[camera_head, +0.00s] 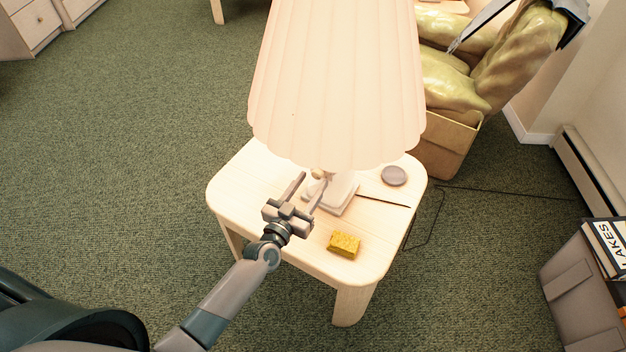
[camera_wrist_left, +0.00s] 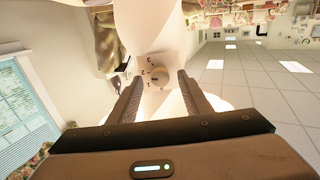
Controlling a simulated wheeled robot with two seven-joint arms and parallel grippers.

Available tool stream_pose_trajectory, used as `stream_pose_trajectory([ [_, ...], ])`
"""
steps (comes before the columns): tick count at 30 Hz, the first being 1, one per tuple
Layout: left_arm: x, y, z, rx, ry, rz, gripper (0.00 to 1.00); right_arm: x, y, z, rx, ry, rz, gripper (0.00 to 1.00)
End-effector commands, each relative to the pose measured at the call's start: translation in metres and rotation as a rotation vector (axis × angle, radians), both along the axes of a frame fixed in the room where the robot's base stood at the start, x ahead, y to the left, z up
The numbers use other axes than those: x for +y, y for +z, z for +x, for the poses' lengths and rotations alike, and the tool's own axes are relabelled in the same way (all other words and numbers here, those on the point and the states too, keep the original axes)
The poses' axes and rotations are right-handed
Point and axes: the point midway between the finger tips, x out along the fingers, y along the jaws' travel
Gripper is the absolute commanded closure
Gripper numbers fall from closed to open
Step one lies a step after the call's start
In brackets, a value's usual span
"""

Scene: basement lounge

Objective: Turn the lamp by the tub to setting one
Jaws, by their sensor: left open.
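The lamp (camera_head: 338,85) has a large pleated cream shade that glows, and a pale base (camera_head: 341,196) on a small light wood table (camera_head: 240,192). In the left wrist view, a round dial knob (camera_wrist_left: 159,76) sits on the lamp's pale body, with small numerals beside it on its left. The knob's exact pointing direction is too small to read surely. My left gripper (camera_head: 311,182) is open and empty, just under the shade beside the lamp body. Its fingers (camera_wrist_left: 160,84) point at the knob, one on either side in that view. Contact cannot be told. My right gripper is not in view.
A grey bin (camera_head: 570,295) stands at right. A green cushioned chair (camera_head: 455,85) is behind. Open carpet lies left.

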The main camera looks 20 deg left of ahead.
Motion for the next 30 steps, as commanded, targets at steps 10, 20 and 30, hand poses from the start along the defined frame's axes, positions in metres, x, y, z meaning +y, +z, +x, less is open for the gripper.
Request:
stream_pose_trajectory([
  [10,-0.004,0.000,0.018,0.001,0.000,0.000,0.56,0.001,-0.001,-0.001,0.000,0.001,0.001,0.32],
  [20,-0.003,0.000,0.017,0.000,0.000,0.000,0.84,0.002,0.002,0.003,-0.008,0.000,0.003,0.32],
  [30,-0.003,0.000,0.017,0.003,0.000,-0.013,0.97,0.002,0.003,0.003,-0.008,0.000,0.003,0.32],
])
